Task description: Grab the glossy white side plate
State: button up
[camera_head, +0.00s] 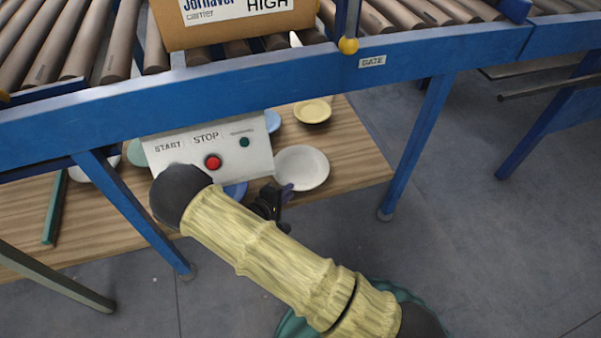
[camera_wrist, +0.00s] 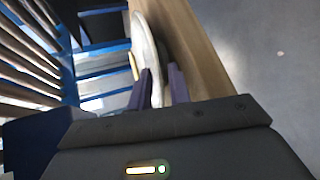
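The glossy white side plate (camera_head: 301,168) lies on the wooden board, right of the control box. In the wrist view, its pale rim (camera_wrist: 150,60) is seen nearly edge-on and reaches down between the two purple fingers. My gripper (camera_head: 287,190) is at the near left edge of the plate. Its fingers (camera_wrist: 160,88) are a small gap apart, one on each side of the rim. I cannot tell whether both fingers press on it. My arm hides part of the gripper in the head view.
A yellow dish (camera_head: 313,111) lies behind the plate. Blue dishes (camera_head: 272,121) lie near the control box (camera_head: 208,150). The blue conveyor frame (camera_head: 200,95) runs overhead, with legs on both sides. The wooden board (camera_head: 352,150) is bare right of the plate.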

jog(key=b+x, duration=0.1)
jog(key=x, duration=0.1)
jog(key=shift+w+d+f, duration=0.15)
jog(key=shift+w+d, duration=0.05)
jog(key=shift+d, duration=0.05)
dwell(0.3)
grip_shut()
